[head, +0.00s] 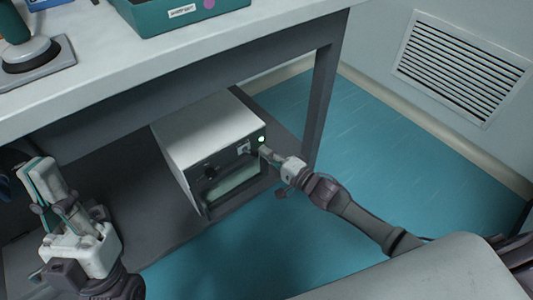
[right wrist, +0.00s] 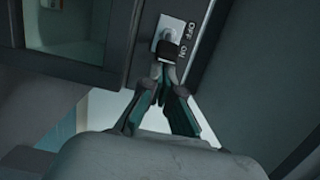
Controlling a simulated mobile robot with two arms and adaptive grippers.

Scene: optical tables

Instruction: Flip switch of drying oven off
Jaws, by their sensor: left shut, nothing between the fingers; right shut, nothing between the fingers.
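The drying oven (head: 213,133) is a white-topped box with a dark front and a window, standing on the lower shelf under the table. Its switch (right wrist: 170,34) sits on a light plate beside the words OFF and ON in the right wrist view. My right gripper (head: 266,152) is at the upper right of the oven front, shut and empty. In the right wrist view its fingertips (right wrist: 166,52) are right at the switch, partly covering it; I cannot tell if they touch. My left gripper (head: 40,170) is shut and empty, left of the oven.
The table top (head: 180,62) overhangs the oven, and a table leg (head: 322,110) stands to its right. A green box (head: 180,20) sits on the table. The blue floor (head: 385,165) right of the leg is clear.

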